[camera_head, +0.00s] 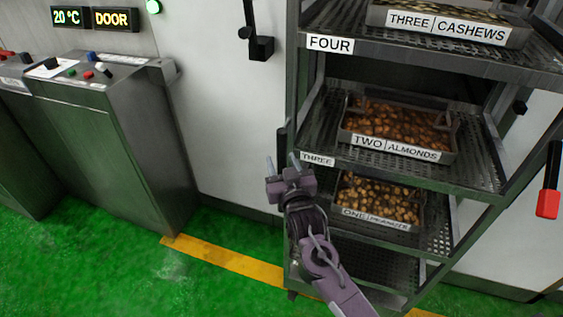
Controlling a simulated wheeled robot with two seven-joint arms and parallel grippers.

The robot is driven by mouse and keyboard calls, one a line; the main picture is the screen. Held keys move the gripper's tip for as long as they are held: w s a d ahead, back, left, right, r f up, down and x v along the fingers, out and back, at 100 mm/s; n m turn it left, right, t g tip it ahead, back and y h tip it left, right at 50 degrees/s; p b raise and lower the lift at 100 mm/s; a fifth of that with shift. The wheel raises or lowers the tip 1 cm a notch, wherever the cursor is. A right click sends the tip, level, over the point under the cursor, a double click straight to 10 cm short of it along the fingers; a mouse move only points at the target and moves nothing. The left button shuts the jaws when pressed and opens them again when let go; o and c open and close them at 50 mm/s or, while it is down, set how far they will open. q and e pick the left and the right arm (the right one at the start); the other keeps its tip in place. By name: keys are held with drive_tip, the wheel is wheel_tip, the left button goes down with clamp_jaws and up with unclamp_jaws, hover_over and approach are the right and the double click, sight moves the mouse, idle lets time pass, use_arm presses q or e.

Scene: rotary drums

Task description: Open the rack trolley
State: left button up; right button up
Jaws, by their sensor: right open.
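The rack trolley (295,210) is a dark metal frame with perforated shelves, standing right of centre. Its shelves carry labels such as FOUR (330,43) and THREE (317,159). Trays on it hold cashews (445,25), almonds (395,150) and peanuts (376,214). A dark upright handle (282,146) shows at its left front post. My right gripper (284,164) is open and empty, just below that handle at the left post. Whether it touches the post, I cannot tell. My left gripper is out of view.
A metal control console (110,130) with buttons stands at the left. A black lever (259,43) is on the white wall panel behind. A red-handled lever (549,200) is at the right edge. The green floor (110,270) with a yellow line (222,258) is clear at the lower left.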

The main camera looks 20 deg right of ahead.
drive_tip(key=s+b, duration=0.1)
drive_tip(key=s, duration=0.6)
drive_tip(key=shift+s, duration=0.1)
drive_tip(key=s+d+f+n+g, duration=0.1)
drive_tip(key=s+f+g, duration=0.2)
drive_tip(key=f, duration=0.9)
drive_tip(key=s+f+n+g, duration=0.1)
drive_tip(key=s+f+g, duration=0.25)
drive_tip(key=f, duration=0.95)
drive_tip(key=s+d+f+g, duration=0.15)
drive_tip(key=s+f, duration=0.25)
drive_tip(key=f, duration=0.8)
drive_tip(key=s+d+f+g, duration=0.1)
drive_tip(key=s+f+g, duration=0.2)
drive_tip(key=s+f, duration=0.4)
drive_tip(key=s+d+f+g, duration=0.2)
drive_tip(key=s+f, duration=0.5)
drive_tip(key=s, duration=0.8)
drive_tip(key=s+d+f+g, duration=0.2)
drive_tip(key=s+f+g, duration=0.2)
drive_tip(key=s+f, duration=0.3)
drive_tip(key=s, duration=0.3)
drive_tip(key=shift+s+d+f, duration=0.15)
drive_tip(key=shift+s+d, duration=0.1)
drive_tip(key=shift+s, duration=0.15)
